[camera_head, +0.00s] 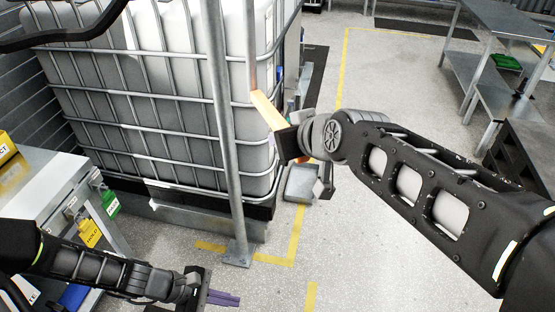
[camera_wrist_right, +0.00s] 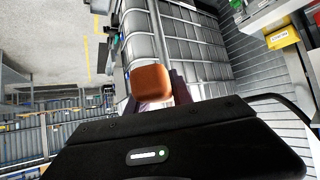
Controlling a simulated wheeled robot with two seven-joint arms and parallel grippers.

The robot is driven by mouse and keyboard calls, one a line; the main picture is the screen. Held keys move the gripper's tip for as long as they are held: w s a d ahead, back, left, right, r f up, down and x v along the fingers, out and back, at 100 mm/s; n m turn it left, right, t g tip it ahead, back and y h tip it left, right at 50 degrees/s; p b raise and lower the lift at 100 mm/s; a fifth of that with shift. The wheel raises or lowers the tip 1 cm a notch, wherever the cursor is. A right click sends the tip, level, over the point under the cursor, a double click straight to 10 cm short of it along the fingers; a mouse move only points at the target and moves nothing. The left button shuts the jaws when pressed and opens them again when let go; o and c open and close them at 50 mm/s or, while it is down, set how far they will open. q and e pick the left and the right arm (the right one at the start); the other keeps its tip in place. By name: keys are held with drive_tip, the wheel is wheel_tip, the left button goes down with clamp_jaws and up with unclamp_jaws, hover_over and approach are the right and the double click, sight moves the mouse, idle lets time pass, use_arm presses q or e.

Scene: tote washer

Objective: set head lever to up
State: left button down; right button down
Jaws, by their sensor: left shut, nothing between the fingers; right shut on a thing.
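In the head view an orange bar (camera_head: 267,110), which looks like the head lever's handle, slants down and right beside a caged white tank. Its upper end meets a thin grey rod; I cannot tell how they join. My right gripper (camera_head: 285,131) is at the bar's lower end, shut on it, its fingers mostly hidden. In the right wrist view the orange-brown end of the handle (camera_wrist_right: 151,81) stands in front of the fingers (camera_wrist_right: 168,95). My left gripper (camera_head: 222,298) is low at the bottom of the head view, shut and empty, its purple fingers over the floor.
The caged white tank (camera_head: 180,118) fills the upper left behind a grey steel post (camera_head: 223,130). A bench (camera_head: 38,185) with green and yellow tags is at the left. Metal tables (camera_head: 500,40) stand at the upper right.

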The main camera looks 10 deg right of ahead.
drive_tip(key=shift+w+r, duration=0.15)
drive_tip(key=shift+r, duration=0.1)
use_arm(q)
drive_tip(key=w+d+r+n+t+h, duration=0.1)
drive_tip(key=w+r+n+t+h, duration=0.1)
drive_tip(key=r, duration=0.7)
drive_tip(key=w+d+r+n+t+h, duration=0.1)
drive_tip(key=w+r+n+t+h, duration=0.1)
drive_tip(key=r+h, duration=0.3)
drive_tip(key=w+d+r+n+t+h, duration=0.1)
drive_tip(key=w+r+n+t+h, duration=0.1)
drive_tip(key=r, duration=1.1)
drive_tip(key=w+n+h, duration=0.1)
drive_tip(key=w, duration=0.1)
drive_tip(key=shift+w+d+r+n+h, duration=0.25)
drive_tip(key=shift+w+d+n+h, duration=0.05)
drive_tip(key=shift+w+d+n, duration=0.1)
drive_tip(key=w+d+r, duration=0.3)
drive_tip(key=d+r, duration=0.3)
drive_tip(key=d, duration=0.3)
drive_tip(key=shift+r, duration=0.2)
drive_tip(key=shift+d, duration=0.1)
